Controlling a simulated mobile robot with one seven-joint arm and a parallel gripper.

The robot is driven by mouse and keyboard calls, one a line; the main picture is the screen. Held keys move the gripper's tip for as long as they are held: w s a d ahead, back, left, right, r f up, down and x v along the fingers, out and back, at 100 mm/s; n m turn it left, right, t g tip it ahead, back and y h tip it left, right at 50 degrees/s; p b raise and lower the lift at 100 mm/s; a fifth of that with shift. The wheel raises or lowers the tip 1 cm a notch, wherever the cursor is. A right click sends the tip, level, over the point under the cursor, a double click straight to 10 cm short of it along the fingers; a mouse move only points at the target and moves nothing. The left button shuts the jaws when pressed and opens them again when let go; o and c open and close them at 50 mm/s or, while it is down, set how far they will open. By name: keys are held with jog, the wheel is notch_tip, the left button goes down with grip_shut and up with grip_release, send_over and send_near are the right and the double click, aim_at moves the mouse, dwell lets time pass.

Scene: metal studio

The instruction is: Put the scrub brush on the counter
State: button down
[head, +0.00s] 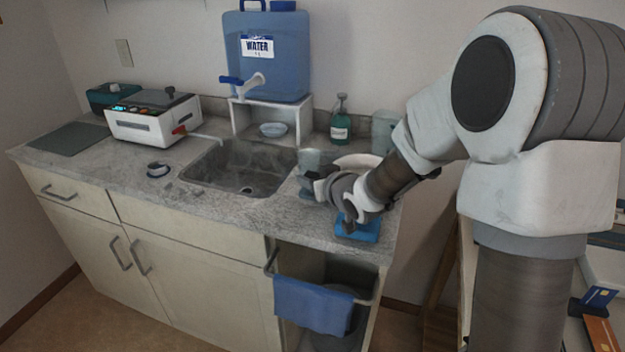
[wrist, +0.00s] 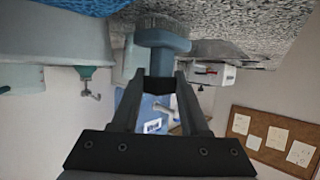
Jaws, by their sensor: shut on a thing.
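My gripper (wrist: 160,82) is shut on the stem of a blue-grey scrub brush (wrist: 162,40) in the wrist view. The brush's wide end points towards the grey speckled counter (wrist: 240,20), which lies at the top of that picture. In the head view my gripper (head: 316,187) is low over the counter (head: 240,208), right of the sink. The brush is largely hidden there by the gripper and wrist. I cannot tell whether its wide end touches the counter.
A blue item (head: 357,229) lies at the counter's front right corner, below my wrist. The sink (head: 240,168) is left of the gripper. A green soap bottle (head: 340,122) and a blue water container (head: 268,60) stand behind. A blue towel (head: 313,304) hangs in front.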

jog(key=shift+f, duration=0.15)
jog(key=shift+c, duration=2.1)
grip_release()
